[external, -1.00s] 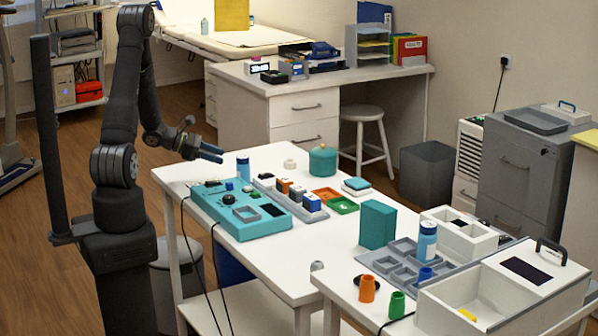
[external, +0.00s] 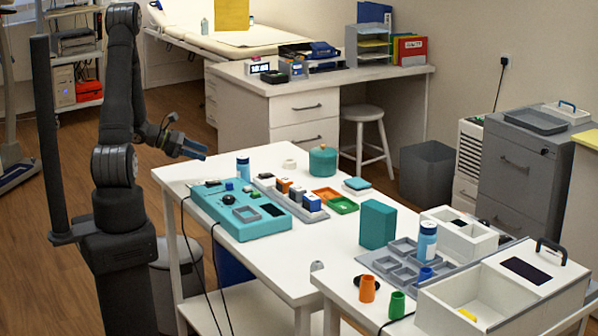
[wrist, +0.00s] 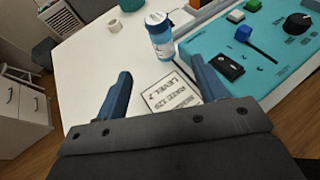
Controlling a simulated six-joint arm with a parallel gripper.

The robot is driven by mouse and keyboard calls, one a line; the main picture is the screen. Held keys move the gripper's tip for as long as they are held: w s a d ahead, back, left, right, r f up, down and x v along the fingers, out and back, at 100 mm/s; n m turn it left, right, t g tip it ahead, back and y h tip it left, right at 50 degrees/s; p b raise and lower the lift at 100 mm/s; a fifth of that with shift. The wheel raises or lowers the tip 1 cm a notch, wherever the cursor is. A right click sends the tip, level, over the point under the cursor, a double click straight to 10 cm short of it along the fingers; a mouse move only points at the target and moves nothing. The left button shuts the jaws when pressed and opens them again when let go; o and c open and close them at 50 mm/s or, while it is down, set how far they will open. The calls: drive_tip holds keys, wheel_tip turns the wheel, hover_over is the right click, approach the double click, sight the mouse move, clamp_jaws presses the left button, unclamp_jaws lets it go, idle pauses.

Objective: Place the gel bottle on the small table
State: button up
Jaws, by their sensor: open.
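A blue bottle with a pale label stands upright on the white table (external: 290,262), at the back left by the teal panel (external: 268,228); this bottle (external: 243,168) also shows in the wrist view (wrist: 160,38). A second blue bottle (external: 427,242) stands by the grey tray on the right-hand table. I cannot tell from labels which one is the gel bottle. My gripper (external: 190,148) is open and empty, above and left of the first bottle. In the wrist view my open gripper (wrist: 160,72) has that bottle beyond its fingertips, not between them.
A printed card (wrist: 170,95) lies on the table under the fingers. A grey rack of blocks (external: 290,200), a teal pot (external: 323,161) and a teal box (external: 377,224) stand on the table. The grey tray (external: 385,268) and white bins (external: 440,310) crowd the right-hand table.

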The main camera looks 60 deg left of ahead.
sight(243, 171)
drive_tip(key=x, duration=1.1)
drive_tip(key=shift+w+d, duration=0.2)
drive_tip(key=shift+r+x, duration=0.1)
drive_tip(key=shift+x, duration=1.3)
drive_tip(key=shift+r+x, duration=0.15)
drive_tip(key=shift+x, duration=1.25)
drive_tip(key=shift+d, duration=0.1)
drive_tip(key=shift+c, duration=0.5)
drive_tip(key=c, duration=1.1)
drive_tip(key=shift+r, duration=0.1)
